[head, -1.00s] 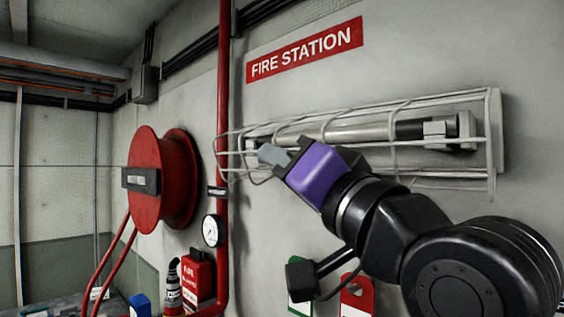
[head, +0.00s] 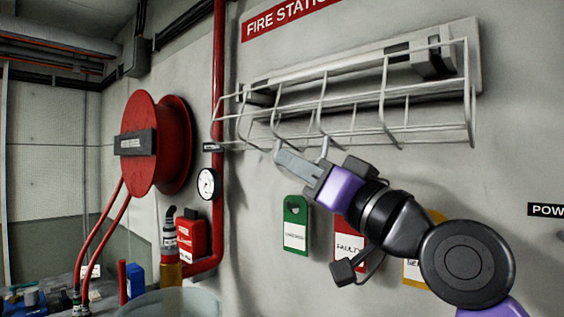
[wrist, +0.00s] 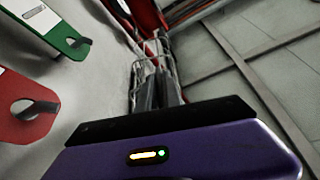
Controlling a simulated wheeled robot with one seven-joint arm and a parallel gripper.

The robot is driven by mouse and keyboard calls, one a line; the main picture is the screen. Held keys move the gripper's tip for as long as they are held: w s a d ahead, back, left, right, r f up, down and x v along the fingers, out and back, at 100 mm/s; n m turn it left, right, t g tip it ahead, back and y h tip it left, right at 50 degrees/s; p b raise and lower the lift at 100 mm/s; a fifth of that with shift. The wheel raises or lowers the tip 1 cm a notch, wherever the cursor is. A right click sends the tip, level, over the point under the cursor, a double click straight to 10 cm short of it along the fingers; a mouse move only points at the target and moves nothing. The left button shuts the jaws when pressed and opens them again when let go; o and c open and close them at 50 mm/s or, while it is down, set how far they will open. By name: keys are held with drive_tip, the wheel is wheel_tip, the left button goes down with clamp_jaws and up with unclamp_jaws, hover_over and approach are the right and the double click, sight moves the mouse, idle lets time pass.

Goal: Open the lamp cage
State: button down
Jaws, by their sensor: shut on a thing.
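The lamp cage (head: 355,131), a long basket of pale wire, is on the wall in front of the lamp's backplate (head: 474,56). Its front and lower wires stand out from the wall, with a gap above them at the backplate. A grey lamp end holder (head: 434,62) shows at the right. I cannot make out a lamp tube. My gripper (head: 296,161) reaches up from the lower right and is shut on the cage's lower wire, left of its middle. In the wrist view my fingers (wrist: 158,92) meet thin cage wires (wrist: 150,52); the exact grip is small and dark.
A red pipe (head: 218,100) with a gauge (head: 208,183) runs up the wall left of the cage. A red hose reel (head: 145,140) stands further left. Green (head: 295,225), red (head: 347,238) and yellow (head: 412,271) tags hang below the cage, near my arm.

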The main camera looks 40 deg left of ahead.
drive_tip(key=shift+w+d+f+b, duration=0.1)
drive_tip(key=shift+w+f+b, duration=0.2)
drive_tip(key=shift+w+f, duration=0.2)
drive_tip(key=shift+w, duration=0.1)
drive_tip(key=shift+r, duration=0.1)
drive_tip(key=c, duration=1.5)
unclamp_jaws()
drive_tip(key=shift+b+v, duration=0.4)
drive_tip(key=shift+v, duration=3.55)
